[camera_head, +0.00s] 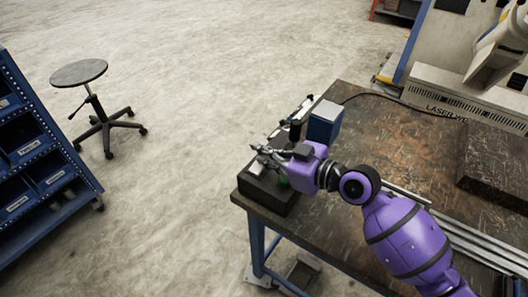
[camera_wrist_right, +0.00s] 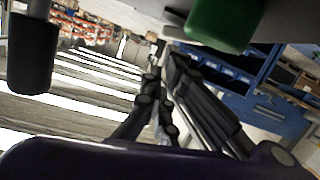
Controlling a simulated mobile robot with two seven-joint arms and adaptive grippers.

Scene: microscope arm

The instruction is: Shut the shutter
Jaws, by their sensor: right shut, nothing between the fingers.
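A microscope-like device with a black base (camera_head: 268,192) stands at the near left corner of the workbench. A blue box (camera_head: 325,122) with a pale top is at its back right. My right gripper (camera_head: 258,154) reaches over the base from the right; its fingers are shut and empty. The fingers also show in the right wrist view (camera_wrist_right: 163,82). I cannot tell which part is the shutter. My left gripper is out of view.
The worn brown workbench (camera_head: 385,135) has bare room behind the arm. A dark block (camera_head: 495,165) and metal rails lie on its right. A black cylinder (camera_wrist_right: 32,52) hangs at the left of the wrist view. A stool (camera_head: 80,73) and blue bin rack (camera_head: 40,150) stand apart.

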